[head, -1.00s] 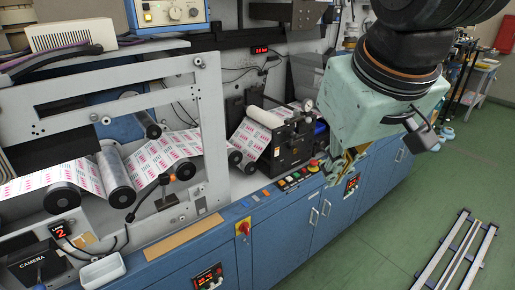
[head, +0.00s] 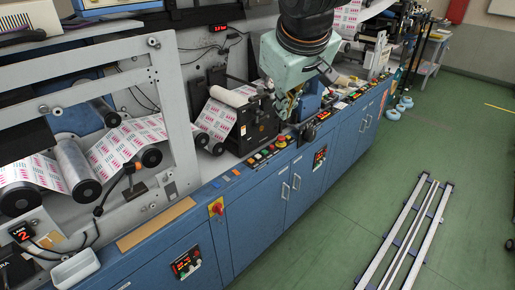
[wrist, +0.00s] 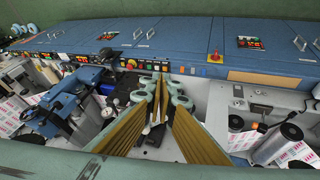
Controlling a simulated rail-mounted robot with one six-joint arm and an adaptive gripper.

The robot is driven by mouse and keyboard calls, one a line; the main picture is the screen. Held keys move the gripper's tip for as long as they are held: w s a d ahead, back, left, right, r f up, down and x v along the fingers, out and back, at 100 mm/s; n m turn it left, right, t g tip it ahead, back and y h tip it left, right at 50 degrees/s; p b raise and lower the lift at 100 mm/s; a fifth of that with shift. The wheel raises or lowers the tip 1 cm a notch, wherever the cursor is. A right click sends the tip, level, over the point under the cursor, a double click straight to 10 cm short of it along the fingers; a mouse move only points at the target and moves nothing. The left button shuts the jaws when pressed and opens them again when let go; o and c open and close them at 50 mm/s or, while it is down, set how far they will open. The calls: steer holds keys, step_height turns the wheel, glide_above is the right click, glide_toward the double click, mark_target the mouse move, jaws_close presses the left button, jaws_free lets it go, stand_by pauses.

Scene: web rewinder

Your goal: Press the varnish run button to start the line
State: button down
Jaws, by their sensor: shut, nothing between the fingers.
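A row of coloured push buttons (head: 262,153) runs along the front ledge of the blue cabinets, with a red mushroom button (head: 281,142) at its right end. The row also shows in the wrist view (wrist: 140,65), beyond my fingertips. The labels are too small to read, so I cannot tell which is the varnish run button. My gripper (head: 285,112) is shut and empty. It hangs above and behind the right part of the row, beside the black unit. In the wrist view its fingertips (wrist: 158,82) lie close together, apparently apart from the buttons.
The black unit (head: 254,127) with the printed web stands left of my gripper. A red-and-yellow switch (head: 216,208) sits on the cabinet front. A blue device (head: 310,98) is close on the right. The green floor ahead is open except for metal rails (head: 410,235).

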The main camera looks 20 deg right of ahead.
steer(key=w+d+f+n+t, duration=0.1)
steer(key=w+d+f, duration=0.2)
steer(key=w, duration=0.4)
steer(key=w+d+f+n, duration=0.1)
steer(key=w+d+f, duration=0.1)
steer(key=w, duration=0.5)
steer(key=n+t+y, duration=0.2)
steer(key=n+y, duration=0.1)
steer(key=n, duration=0.2)
glide_above(264, 152)
step_height(264, 152, down, 24)
steer(key=shift+d+f, duration=0.1)
steer(key=shift+f, duration=0.15)
steer(key=shift+f+b, duration=3.45)
steer(key=shift+f, duration=0.8)
steer(key=shift+f+b, duration=0.5)
steer(key=shift+f, duration=0.05)
